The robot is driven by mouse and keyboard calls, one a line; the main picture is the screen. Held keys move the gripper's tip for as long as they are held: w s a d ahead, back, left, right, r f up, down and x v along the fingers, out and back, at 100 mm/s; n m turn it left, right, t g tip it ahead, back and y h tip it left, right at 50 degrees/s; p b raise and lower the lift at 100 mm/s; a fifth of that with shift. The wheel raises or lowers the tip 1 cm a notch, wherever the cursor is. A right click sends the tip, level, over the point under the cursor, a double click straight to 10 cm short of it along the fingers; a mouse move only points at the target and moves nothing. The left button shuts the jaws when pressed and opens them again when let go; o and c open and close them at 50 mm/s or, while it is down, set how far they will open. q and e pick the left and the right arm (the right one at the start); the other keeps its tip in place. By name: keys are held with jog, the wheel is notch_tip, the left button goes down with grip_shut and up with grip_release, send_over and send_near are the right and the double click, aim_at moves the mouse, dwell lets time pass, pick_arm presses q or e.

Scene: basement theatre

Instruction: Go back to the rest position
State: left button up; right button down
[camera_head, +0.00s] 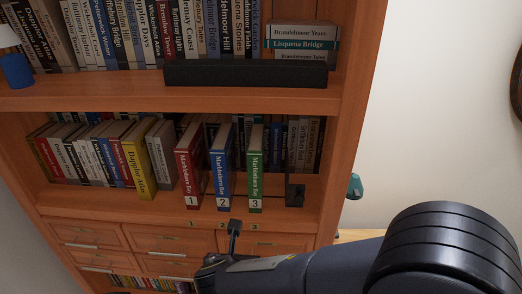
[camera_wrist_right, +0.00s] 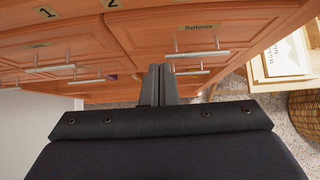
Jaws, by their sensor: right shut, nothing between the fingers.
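My right arm comes in from the right in the head view. Its gripper (camera_head: 234,226) is in front of the shelf edge below the numbered books, over the drawer fronts. In the right wrist view its two fingers (camera_wrist_right: 158,82) are together with nothing between them. They point toward the drawer fronts (camera_wrist_right: 85,50). I cannot tell the exact gap between fingers and cabinet. My left gripper is in neither view.
A wooden bookcase (camera_head: 180,103) fills the left and middle. Red (camera_head: 190,170), blue (camera_head: 221,170) and green (camera_head: 255,170) books marked 1, 2 and 3 stand upright on its lower shelf beside a black bookend (camera_head: 294,194). A wicker basket (camera_wrist_right: 305,115) stands on the carpet.

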jog(key=s+d+r+m+g, duration=0.1)
jog(key=d+r+m+g, duration=0.1)
jog(key=d+m, duration=0.7)
jog(key=s+d+r+m+g, duration=0.1)
jog(key=s+d+m+g, duration=0.1)
jog(key=d+m, duration=0.7)
jog(key=s+d+r+m+y, duration=0.1)
jog(key=s+d+m+y, duration=0.1)
jog(key=s+d+m, duration=0.3)
jog(key=s+d+r+m+y, duration=0.1)
jog(key=s+d+m, duration=0.4)
jog(key=s+m, duration=0.4)
jog(key=shift+r+m+t+y, duration=0.3)
jog(key=shift+m+y, duration=0.1)
jog(key=shift+m, duration=2.4)
jog(key=shift+d, duration=0.1)
